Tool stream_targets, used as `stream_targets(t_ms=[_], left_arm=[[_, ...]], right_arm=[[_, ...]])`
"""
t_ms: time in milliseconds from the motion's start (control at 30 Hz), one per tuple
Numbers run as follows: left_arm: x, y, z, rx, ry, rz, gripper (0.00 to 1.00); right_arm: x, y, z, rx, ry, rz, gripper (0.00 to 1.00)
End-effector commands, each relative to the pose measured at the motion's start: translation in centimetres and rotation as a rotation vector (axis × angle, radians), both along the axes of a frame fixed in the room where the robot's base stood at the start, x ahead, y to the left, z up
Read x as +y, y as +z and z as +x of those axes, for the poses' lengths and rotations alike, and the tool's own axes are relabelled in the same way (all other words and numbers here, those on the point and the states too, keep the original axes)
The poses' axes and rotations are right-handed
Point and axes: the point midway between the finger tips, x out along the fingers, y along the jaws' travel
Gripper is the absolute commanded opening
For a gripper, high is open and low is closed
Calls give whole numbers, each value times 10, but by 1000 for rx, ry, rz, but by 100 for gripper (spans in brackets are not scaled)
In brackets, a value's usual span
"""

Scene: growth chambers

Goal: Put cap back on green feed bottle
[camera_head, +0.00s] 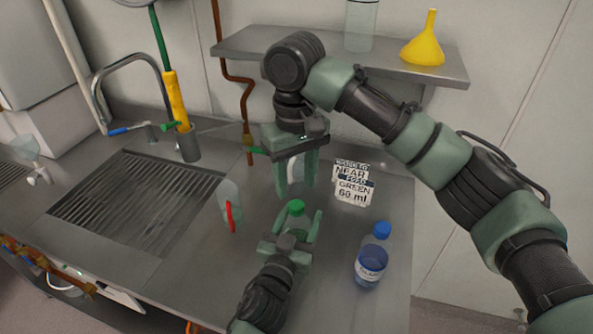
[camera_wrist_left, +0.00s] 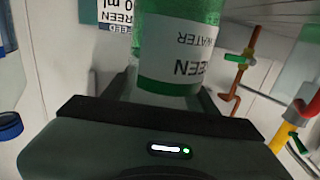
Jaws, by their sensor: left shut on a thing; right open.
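The green feed bottle (camera_wrist_left: 178,50) stands upright in my left gripper (camera_head: 292,238), which is shut around its body. In the left wrist view its green contents and a white-and-green label show. In the head view a green cap (camera_head: 296,207) shows at the top of the bottle; how firmly it sits cannot be told. My right gripper (camera_head: 297,168) is open, pointing down above and slightly behind the cap, apart from it. Its fingers hold nothing that I can make out; a pale shape shows between them.
A blue-capped bottle (camera_head: 372,256) stands to the right on the steel counter (camera_head: 330,300). A sign (camera_head: 352,184) stands behind it. A clear vessel with a red strip (camera_head: 230,207) is at left, beside the sink (camera_head: 130,205). A shelf (camera_head: 240,44) with a yellow funnel (camera_head: 424,45) hangs above.

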Motion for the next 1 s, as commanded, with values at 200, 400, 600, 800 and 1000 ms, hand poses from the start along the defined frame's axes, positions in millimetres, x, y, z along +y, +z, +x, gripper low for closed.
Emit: stream_targets(t_ms=[200, 400, 600, 800, 1000], left_arm=[[0, 1, 0, -2, 0, -1, 0], [0, 1, 0, -2, 0, -1, 0], [0, 1, 0, -2, 0, -1, 0], [0, 1, 0, -2, 0, -1, 0], [0, 1, 0, -2, 0, -1, 0]], right_arm=[[0, 13, 1, -2, 490, -4, 46], [-1, 21, 1, 2, 869, -5, 46], [-1, 25, 0, 3, 1080, -2, 46], [-1, 26, 0, 4, 1131, 0, 46], [-2, 26, 0, 4, 1129, 0, 46]])
